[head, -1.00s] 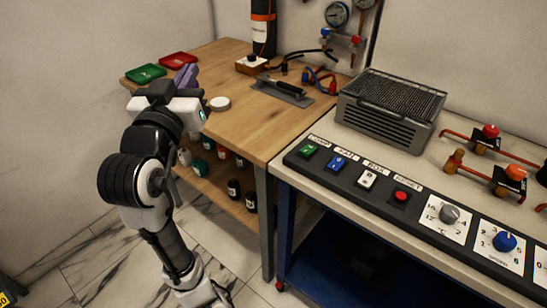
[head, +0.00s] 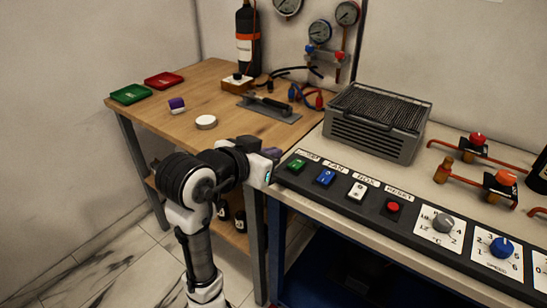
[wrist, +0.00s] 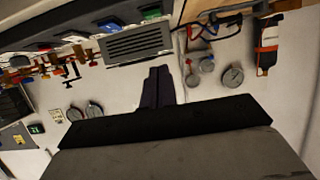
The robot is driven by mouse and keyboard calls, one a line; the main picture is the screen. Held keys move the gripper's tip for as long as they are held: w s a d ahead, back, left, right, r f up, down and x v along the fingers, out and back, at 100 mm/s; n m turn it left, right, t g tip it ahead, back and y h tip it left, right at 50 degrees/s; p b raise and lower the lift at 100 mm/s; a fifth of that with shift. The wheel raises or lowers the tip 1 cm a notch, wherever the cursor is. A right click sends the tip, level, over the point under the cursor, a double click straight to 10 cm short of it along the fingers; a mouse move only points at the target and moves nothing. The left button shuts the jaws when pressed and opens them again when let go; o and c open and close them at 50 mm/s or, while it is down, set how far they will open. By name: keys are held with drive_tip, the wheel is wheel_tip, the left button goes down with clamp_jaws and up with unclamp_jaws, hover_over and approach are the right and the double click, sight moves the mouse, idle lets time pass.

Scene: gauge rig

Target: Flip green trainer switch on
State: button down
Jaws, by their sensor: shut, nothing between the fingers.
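The green trainer switch (head: 297,164) is the leftmost on the dark control panel (head: 345,222), beside a blue and a white switch. It also shows at the top of the wrist view (wrist: 151,13). My gripper (head: 273,153) is just left of the panel's left end, close to the green switch and apart from it as far as I can see. Its purple fingers are partly hidden behind the wrist in the head view. In the wrist view the fingers (wrist: 158,73) are together with nothing between them. The switch's exact tilt is too small to tell.
A grey vented box (head: 377,122) stands behind the panel. A red button (head: 393,207) and dials (head: 501,247) lie further right. Gauges hang on the wall.

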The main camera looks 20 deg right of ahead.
hover_over(288, 175)
wheel_tip(288, 175, down, 3)
drive_tip(key=shift+r, duration=0.1)
wheel_tip(288, 175, down, 2)
drive_tip(key=shift+w+d+f, duration=0.1)
drive_tip(key=shift+f, duration=0.95)
